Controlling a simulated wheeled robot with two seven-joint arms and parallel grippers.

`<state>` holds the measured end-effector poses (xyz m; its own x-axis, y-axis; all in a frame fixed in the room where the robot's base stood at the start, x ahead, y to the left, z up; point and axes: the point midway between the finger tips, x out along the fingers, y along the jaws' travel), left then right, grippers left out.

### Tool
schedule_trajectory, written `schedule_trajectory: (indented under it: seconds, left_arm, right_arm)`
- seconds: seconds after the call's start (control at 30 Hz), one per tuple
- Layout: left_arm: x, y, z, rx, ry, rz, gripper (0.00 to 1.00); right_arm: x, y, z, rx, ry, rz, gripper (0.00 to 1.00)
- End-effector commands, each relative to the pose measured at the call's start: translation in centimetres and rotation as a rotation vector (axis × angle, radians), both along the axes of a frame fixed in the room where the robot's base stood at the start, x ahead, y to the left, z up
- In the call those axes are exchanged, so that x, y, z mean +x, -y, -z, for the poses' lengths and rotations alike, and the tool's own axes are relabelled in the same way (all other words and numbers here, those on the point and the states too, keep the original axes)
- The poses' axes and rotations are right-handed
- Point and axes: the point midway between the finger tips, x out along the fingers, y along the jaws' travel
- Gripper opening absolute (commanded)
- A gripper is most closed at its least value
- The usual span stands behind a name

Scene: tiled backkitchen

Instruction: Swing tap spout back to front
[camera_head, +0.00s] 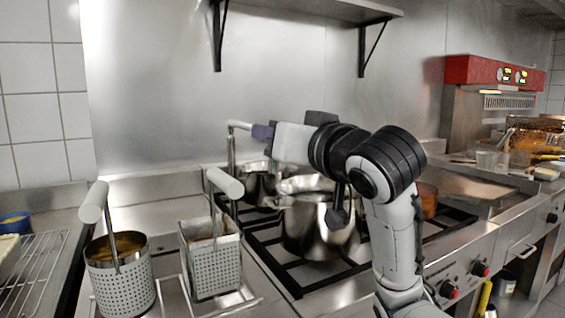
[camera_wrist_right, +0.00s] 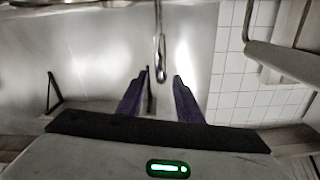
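The tap is a thin metal pipe (camera_head: 232,155) rising behind the stove, with a short spout (camera_head: 240,125) bent over at its top toward my right gripper. My right gripper (camera_head: 262,132) reaches in from the right, its purple fingers close to the spout's end. In the right wrist view, the two purple fingers (camera_wrist_right: 161,76) stand apart with nothing between them. A metal pipe with a rounded end, apparently the spout (camera_wrist_right: 160,45), shows just beyond the fingertips, lined up with the gap. I cannot tell whether anything touches. My left gripper is not in view.
A large pot (camera_head: 308,225) stands on the stove under my right arm, with a smaller pot (camera_head: 258,184) behind it. Two perforated baskets with white handles (camera_head: 122,280) (camera_head: 212,262) stand at the front left. A wall shelf (camera_head: 345,9) hangs above.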

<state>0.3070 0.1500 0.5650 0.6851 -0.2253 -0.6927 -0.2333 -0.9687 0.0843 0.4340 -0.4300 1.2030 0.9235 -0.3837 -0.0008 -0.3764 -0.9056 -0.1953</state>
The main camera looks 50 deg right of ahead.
Motion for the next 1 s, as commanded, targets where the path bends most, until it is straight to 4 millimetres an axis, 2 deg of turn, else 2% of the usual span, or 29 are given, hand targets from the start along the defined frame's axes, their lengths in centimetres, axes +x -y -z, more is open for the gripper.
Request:
schedule_trajectory:
  seconds: [0.03,0.3,1.0]
  left_arm:
    - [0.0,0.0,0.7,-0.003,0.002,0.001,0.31]
    - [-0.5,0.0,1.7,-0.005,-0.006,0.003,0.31]
    - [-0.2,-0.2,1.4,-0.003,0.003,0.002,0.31]
  right_arm:
    - [-0.5,-0.2,0.2,-0.002,0.007,-0.002,0.33]
    - [-2.0,-0.9,0.0,0.000,0.003,-0.002,0.33]
    - [-2.2,-0.9,-0.2,0.001,-0.001,0.000,0.33]
